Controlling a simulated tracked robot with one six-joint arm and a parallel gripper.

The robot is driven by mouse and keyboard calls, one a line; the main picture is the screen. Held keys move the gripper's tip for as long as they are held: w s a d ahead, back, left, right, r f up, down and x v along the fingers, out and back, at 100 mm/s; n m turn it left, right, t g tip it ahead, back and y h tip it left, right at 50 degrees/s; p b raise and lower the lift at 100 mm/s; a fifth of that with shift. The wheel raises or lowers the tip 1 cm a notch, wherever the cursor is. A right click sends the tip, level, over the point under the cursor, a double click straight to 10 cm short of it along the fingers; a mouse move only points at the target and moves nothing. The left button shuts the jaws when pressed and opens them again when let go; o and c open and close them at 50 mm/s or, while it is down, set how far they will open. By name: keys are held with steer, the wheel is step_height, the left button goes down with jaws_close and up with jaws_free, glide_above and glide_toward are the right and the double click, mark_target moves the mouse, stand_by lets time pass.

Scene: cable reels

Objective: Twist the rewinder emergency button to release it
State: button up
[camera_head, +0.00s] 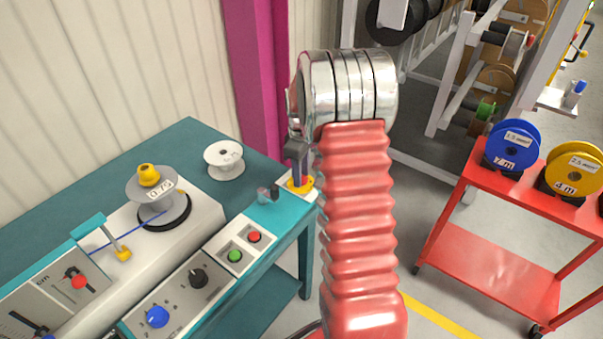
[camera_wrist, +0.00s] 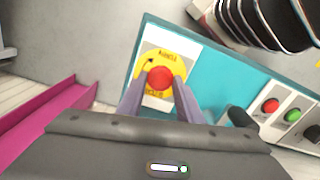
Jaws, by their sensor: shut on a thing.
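The rewinder emergency button (camera_wrist: 160,79) is a red round cap on a yellow ring with lettering, set on a white plate at the corner of the teal panel. In the head view its yellow ring (camera_head: 300,186) shows at the far right end of the bench, with the red cap mostly hidden behind my gripper. My gripper (camera_wrist: 158,88) points down at the button, one grey finger on each side of the cap. It is shut on the red cap. In the head view my gripper (camera_head: 300,172) is partly covered by my red-sleeved arm.
The teal rewinder bench (camera_head: 186,140) carries a grey reel (camera_head: 174,208), a white spool (camera_head: 223,158), a green button (camera_head: 235,256), a smaller red button (camera_head: 254,237) and a blue knob (camera_head: 157,317). A magenta post (camera_head: 262,80) stands behind. A red cart (camera_head: 490,258) with reels stands at right.

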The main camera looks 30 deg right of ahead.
steer(key=m, duration=0.4)
steer(key=shift+m, duration=1.9)
steer(key=o, duration=1.1)
steer(key=shift+r, duration=0.1)
step_height(320, 180, up, 14)
steer(key=shift+f, duration=0.25)
